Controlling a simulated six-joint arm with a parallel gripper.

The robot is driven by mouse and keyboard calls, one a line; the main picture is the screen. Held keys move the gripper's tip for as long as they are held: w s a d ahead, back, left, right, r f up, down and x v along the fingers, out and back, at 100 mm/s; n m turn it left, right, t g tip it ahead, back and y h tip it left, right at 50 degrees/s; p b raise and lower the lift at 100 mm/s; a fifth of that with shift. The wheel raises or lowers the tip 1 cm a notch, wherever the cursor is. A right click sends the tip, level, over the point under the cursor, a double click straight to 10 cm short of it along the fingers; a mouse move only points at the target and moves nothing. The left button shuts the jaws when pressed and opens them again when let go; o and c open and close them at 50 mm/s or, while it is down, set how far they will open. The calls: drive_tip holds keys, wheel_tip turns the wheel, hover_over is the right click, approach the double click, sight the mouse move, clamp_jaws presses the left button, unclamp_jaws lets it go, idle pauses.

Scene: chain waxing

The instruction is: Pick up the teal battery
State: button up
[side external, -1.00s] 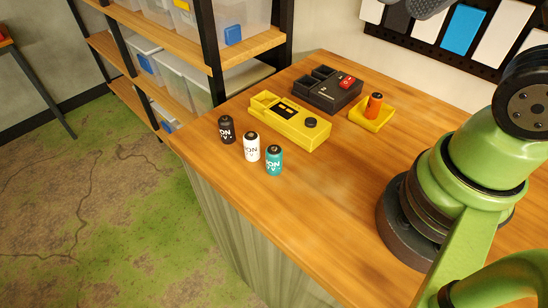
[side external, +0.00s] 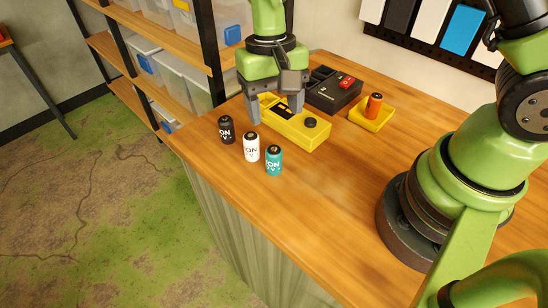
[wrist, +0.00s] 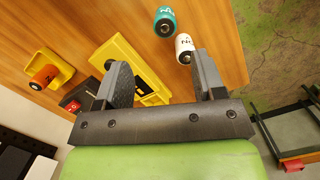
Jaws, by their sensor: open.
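The teal battery (side external: 274,160) stands upright near the table's front edge, at the right end of a row of batteries. In the wrist view the teal battery (wrist: 165,21) shows at the top, beyond my fingertips. A white battery (side external: 251,147) and a black battery (side external: 226,130) stand to its left. My gripper (side external: 275,115) is open and empty. It points down, behind the row and above the yellow device. In the wrist view my gripper (wrist: 155,65) has its fingers apart, with the white battery (wrist: 184,48) beside the right fingertip. The black battery is hidden there.
A yellow device (side external: 300,128) with an open slot lies behind the row. A dark charger (side external: 325,92) with a red part and an orange battery (side external: 374,106) on a yellow tray (side external: 371,121) are farther back. The table right of the teal battery is clear.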

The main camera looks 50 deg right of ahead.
sight(274, 149)
drive_tip(key=f, duration=0.4)
drive_tip(key=shift+s+a+f, duration=0.15)
drive_tip(key=shift+s+f, duration=0.05)
drive_tip(key=shift+s, duration=0.1)
drive_tip(key=f, duration=0.5)
drive_tip(key=shift+s+a+f, duration=0.1)
drive_tip(key=shift+s+a, duration=0.05)
drive_tip(key=shift+a, duration=0.25)
drive_tip(key=c, duration=1)
